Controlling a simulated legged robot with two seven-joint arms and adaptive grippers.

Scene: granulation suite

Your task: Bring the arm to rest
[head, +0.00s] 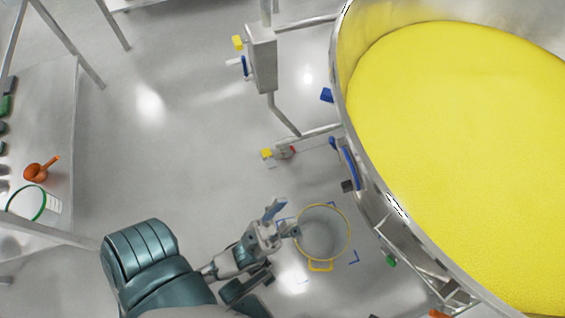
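My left arm comes in from the bottom left, with a teal upper part. My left gripper (284,219) is at the lower middle of the head view. Its fingers are spread apart and nothing shows between them. It overlaps the left side of a round container with a yellow rim (350,236) in the picture; I cannot tell whether they touch. That container stands low, between blue corner marks on the floor, with a yellow handle or tab at its front. My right gripper is not in view.
A large steel vessel filled with yellow material (460,150) takes up the right side. A grey box on a post (262,58) stands beside it. The floor between is clear.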

